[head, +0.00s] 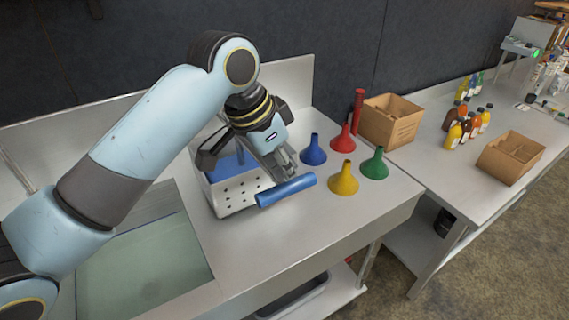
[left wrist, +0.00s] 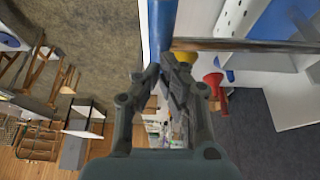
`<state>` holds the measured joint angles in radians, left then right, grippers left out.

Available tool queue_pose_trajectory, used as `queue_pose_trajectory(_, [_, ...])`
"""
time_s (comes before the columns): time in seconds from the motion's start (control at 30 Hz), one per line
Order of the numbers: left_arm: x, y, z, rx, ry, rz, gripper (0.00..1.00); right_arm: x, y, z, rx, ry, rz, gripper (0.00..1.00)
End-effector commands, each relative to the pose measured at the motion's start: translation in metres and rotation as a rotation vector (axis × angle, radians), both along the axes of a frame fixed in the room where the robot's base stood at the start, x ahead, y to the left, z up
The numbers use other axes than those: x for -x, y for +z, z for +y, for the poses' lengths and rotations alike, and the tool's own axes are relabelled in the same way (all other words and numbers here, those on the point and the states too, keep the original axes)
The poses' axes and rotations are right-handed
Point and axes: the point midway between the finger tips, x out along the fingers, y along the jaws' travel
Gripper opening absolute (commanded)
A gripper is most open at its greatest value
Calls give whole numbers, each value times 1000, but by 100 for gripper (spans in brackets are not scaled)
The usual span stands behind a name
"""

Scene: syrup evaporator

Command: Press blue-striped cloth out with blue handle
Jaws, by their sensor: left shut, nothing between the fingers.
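The blue handle (head: 286,190) is a short blue bar at the front right of a white perforated box (head: 236,194) on the steel counter. Blue shows inside the box, but I cannot make out stripes or a cloth. My left gripper (head: 282,172) is shut and empty, just above and behind the blue handle in the head view. In the left wrist view the left gripper (left wrist: 164,62) has its fingertips together near the blue handle (left wrist: 162,30); I cannot tell whether they touch it. My right gripper is not in view.
Blue (head: 314,151), red (head: 342,138), yellow (head: 343,180) and green (head: 375,165) funnels stand right of the box. A sink basin (head: 150,262) lies at left. Cardboard boxes (head: 390,121) and several bottles (head: 462,122) stand further right.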

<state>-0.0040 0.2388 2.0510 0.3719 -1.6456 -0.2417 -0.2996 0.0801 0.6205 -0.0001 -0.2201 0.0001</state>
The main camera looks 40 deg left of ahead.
Motion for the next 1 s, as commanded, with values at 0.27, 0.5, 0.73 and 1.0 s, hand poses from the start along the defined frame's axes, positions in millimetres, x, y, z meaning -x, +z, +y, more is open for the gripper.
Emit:
queue_pose_trajectory(0.27, [0,-11,0,0,0,0,0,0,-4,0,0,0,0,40])
queue_pose_trajectory(0.5, [0,-19,0,0,0,1,0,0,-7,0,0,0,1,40])
queue_pose_trajectory(0.73, [0,-27,0,0,0,1,0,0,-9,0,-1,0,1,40])
queue_pose_trajectory(1.0, [1,-37,0,-1,1,3,0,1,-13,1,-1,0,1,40])
